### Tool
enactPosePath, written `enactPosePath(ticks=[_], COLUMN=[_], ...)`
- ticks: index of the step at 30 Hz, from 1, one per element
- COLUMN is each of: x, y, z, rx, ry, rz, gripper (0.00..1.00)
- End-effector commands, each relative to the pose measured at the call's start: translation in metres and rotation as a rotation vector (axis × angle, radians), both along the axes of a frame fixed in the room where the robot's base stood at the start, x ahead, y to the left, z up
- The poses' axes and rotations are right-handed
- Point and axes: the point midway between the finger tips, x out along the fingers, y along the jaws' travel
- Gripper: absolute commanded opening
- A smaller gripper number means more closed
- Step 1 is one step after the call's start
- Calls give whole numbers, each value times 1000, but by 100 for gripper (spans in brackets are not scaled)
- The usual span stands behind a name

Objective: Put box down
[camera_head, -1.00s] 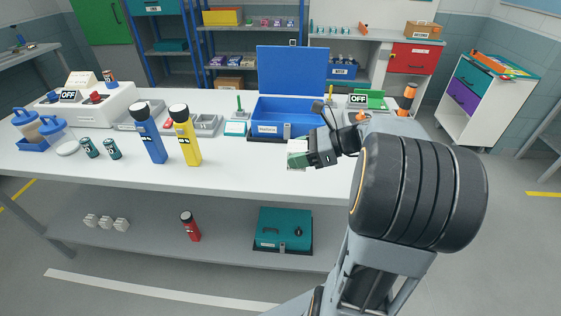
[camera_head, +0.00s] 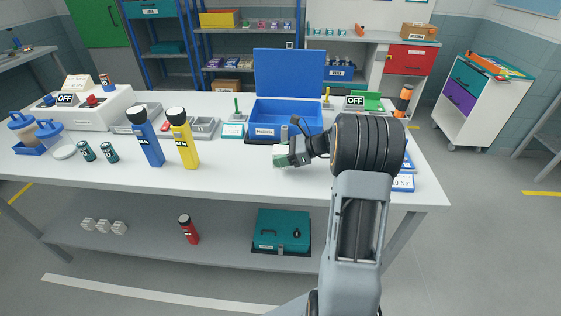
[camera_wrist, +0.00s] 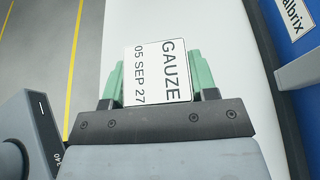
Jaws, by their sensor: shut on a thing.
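A small white box labelled "GAUZE 05 SEP 27" (camera_wrist: 158,72) is between the green fingers of my gripper (camera_wrist: 157,82) in the wrist view. My gripper is shut on it. In the head view my gripper (camera_head: 284,158) holds the box (camera_head: 279,149) over the white table (camera_head: 240,180), in front of the open blue case (camera_head: 286,116). I cannot tell whether the box touches the table top.
A yellow flashlight (camera_head: 184,140) and a blue flashlight (camera_head: 147,138) stand left of my gripper. A teal case (camera_head: 282,231) sits on the lower shelf. The table's front edge is close to my gripper. Bare table lies between the yellow flashlight and my gripper.

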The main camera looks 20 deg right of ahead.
Motion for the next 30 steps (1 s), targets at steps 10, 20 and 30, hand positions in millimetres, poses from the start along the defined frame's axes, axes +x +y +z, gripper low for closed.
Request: enactPosePath(ticks=[10, 20, 30], x=[-1, -1, -1], y=[0, 0, 0], z=[-25, -29, -28], rx=[0, 0, 0], ry=[1, 2, 2], rz=[0, 1, 1], gripper=[29, 59, 78])
